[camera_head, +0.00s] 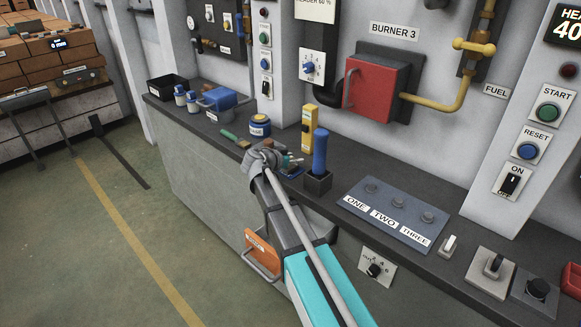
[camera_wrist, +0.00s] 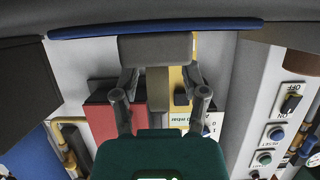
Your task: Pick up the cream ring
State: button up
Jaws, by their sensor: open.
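I cannot make out a cream ring in either view; it may be hidden behind my arm or too small to tell. My gripper (camera_head: 290,161) is over the dark counter, partly hidden by my wrist, beside a small black holder with a blue handle. In the wrist view, my gripper's two grey fingers (camera_wrist: 163,98) stand apart with nothing seen held between them. The wall panels behind them appear upside down.
A red burner box (camera_head: 375,90) juts from the wall.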

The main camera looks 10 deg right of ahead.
grip_shut()
jog(key=shift+r, duration=0.2)
dwell(0.5)
notch_tip(320, 180, up, 2)
jog(key=shift+r+p, duration=0.1)
jog(key=shift+p, duration=1.1)
jog(key=s+a+r+p, duration=0.3)
jog(key=s+r+p, duration=0.7)
jog(key=s, duration=0.3)
jog(key=shift+s+a+r+p, duration=0.25)
jog(key=shift+s+p, duration=0.05)
jog(key=shift+s, duration=0.05)
